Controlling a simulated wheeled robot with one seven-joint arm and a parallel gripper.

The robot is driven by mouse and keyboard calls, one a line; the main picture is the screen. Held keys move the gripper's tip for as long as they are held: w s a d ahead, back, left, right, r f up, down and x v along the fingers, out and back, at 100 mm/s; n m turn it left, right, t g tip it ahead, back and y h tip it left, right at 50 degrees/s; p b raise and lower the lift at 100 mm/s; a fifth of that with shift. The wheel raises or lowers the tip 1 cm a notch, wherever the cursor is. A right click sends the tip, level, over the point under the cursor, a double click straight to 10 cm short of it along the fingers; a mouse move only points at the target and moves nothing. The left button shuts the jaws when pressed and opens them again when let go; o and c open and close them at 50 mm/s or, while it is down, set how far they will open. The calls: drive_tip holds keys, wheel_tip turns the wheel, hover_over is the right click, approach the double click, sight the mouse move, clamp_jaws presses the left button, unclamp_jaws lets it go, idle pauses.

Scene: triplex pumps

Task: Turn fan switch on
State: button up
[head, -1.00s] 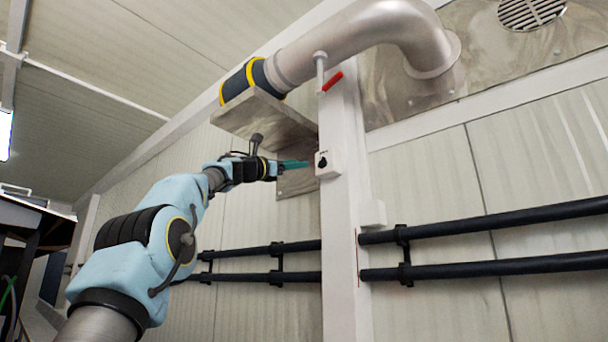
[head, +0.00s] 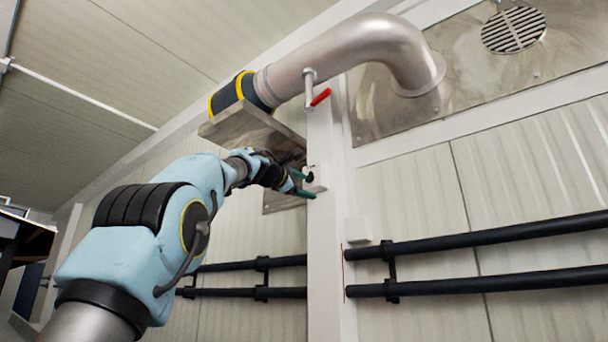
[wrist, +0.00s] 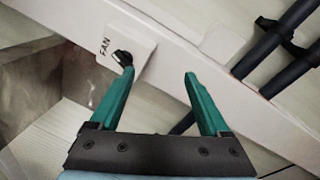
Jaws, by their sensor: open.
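The fan switch (wrist: 122,57) is a black rotary knob on a white box (wrist: 112,30) marked FAN, fixed to a white post. In the head view the switch box (head: 316,180) is partly hidden by my gripper (head: 303,184). In the wrist view my gripper (wrist: 158,74) is open, with two green fingers and nothing between them. The left fingertip is right by the knob and overlaps its lower edge in the picture; I cannot tell whether they touch. The right fingertip is off to the right, in front of the post.
The white post (head: 331,240) runs up the wall. A large silver pipe (head: 350,45) and a small red-handled valve (head: 320,97) are above. A metal plate (head: 240,122) juts out over my arm. Black pipes (head: 480,235) run along the wall at the right.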

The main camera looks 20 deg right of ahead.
sight(308, 176)
drive_tip(key=s+a+r+m+t+y+p, duration=0.1)
drive_tip(key=s+a+r+m+t+y, duration=0.1)
drive_tip(key=a+r+m+t+y, duration=0.25)
drive_tip(key=shift+m+h, duration=0.55)
drive_tip(key=shift+m, duration=0.1)
drive_tip(key=p+x, duration=0.2)
drive_tip(key=x, duration=0.1)
drive_tip(key=p+x, duration=0.2)
drive_tip(key=x, duration=0.1)
drive_tip(key=p+x, duration=0.2)
drive_tip(key=x, duration=0.1)
drive_tip(key=shift+s+d+r+p, duration=0.25)
drive_tip(key=shift+d+p, duration=0.15)
drive_tip(key=shift+d, duration=0.1)
drive_tip(key=shift+w+d+f+p, duration=0.1)
drive_tip(key=shift+w+d+p, duration=0.3)
drive_tip(key=shift+w+d, duration=0.1)
clamp_jaws()
